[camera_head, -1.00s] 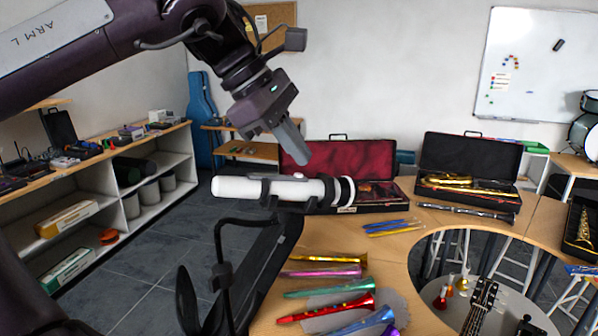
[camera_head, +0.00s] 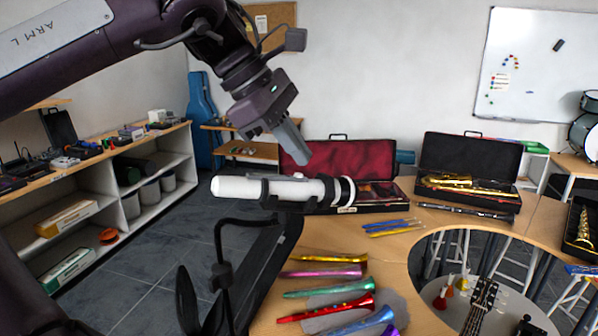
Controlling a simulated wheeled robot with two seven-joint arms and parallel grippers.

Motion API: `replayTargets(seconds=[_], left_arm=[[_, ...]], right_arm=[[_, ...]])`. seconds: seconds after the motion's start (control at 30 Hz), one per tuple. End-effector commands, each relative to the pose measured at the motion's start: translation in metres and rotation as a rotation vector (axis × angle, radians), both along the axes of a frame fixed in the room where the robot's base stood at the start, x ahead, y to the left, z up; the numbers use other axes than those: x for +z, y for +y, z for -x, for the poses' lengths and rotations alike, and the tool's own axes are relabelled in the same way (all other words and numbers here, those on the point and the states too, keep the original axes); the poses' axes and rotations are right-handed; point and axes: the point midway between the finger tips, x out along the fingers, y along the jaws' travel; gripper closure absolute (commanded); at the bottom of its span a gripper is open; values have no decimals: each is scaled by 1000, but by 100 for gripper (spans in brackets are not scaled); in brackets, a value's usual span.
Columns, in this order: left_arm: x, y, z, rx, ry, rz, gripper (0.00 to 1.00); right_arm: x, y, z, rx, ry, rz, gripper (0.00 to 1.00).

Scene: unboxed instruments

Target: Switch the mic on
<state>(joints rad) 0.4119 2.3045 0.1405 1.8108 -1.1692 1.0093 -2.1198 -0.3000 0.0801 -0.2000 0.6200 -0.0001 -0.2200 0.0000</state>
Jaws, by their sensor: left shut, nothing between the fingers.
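The mic (camera_head: 237,188) is a white cylinder lying level in a dark clip on a black stand (camera_head: 222,270). Its right end carries a pale ring. A small raised switch (camera_head: 298,175) shows on its top side. My left gripper (camera_head: 304,157) comes from the upper left, with its fingers shut and empty. Its tips point down just above the mic near the switch. In this view I cannot tell whether they touch it. My right gripper is out of view.
A wooden table (camera_head: 410,240) behind the stand holds colored horns (camera_head: 325,295), an open red-lined case (camera_head: 345,160) and a black case with brass instruments (camera_head: 465,160). A shelf (camera_head: 155,160) stands at left. A guitar headstock (camera_head: 482,300) rises at lower right.

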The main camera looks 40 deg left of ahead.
Motion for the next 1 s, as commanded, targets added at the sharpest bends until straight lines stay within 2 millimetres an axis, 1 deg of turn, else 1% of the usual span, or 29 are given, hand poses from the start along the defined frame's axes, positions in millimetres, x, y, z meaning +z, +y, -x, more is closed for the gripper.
replayTargets(seconds=[0.3,1.0], left_arm=[[-9,0,2,0,0,0,100],[-11,0,3,0,0,0,100]], right_arm=[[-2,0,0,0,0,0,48],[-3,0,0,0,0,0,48]])
